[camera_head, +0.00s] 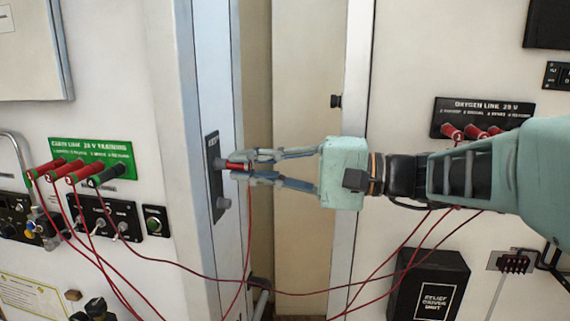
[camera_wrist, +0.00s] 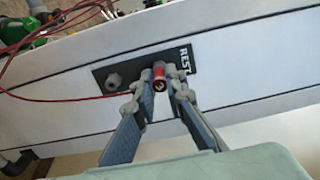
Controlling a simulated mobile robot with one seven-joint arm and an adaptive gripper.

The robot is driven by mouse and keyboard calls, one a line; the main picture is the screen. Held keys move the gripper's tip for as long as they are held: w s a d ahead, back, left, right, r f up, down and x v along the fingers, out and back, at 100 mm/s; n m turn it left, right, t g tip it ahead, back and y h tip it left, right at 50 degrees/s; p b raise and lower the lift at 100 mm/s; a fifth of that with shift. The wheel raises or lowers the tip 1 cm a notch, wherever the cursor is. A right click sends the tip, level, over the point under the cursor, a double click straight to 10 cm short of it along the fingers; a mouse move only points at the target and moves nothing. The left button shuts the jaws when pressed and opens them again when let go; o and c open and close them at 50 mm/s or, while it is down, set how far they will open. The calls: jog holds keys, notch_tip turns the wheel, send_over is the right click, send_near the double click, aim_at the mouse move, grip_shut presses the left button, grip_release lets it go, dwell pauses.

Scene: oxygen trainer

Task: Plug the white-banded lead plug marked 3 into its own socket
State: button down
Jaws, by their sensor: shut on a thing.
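My gripper (camera_head: 251,166) is shut on a red lead plug (camera_head: 237,165) at the dark REST plate (camera_head: 217,182), on the narrow face of the cabinet. In the wrist view the red plug (camera_wrist: 159,76) sits between my fingertips (camera_wrist: 161,83), in front of the plate's REST end. Its number and band colour are not readable, and I cannot tell whether it is still seated in the plate. A red lead hangs from it.
A grey knob-like post (camera_head: 224,203) stands lower on the REST plate. A black oxygen link panel (camera_head: 446,116) at right holds several red plugs (camera_head: 474,132). Red leads sag across the middle. Switch boxes (camera_head: 105,217) and a black relief driver unit (camera_head: 428,285) stand below.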

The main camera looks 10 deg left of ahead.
aim_at(251, 165)
jog(key=shift+s+d, duration=0.2)
jog(key=shift+d, duration=2.35)
jog(key=shift+w, duration=0.1)
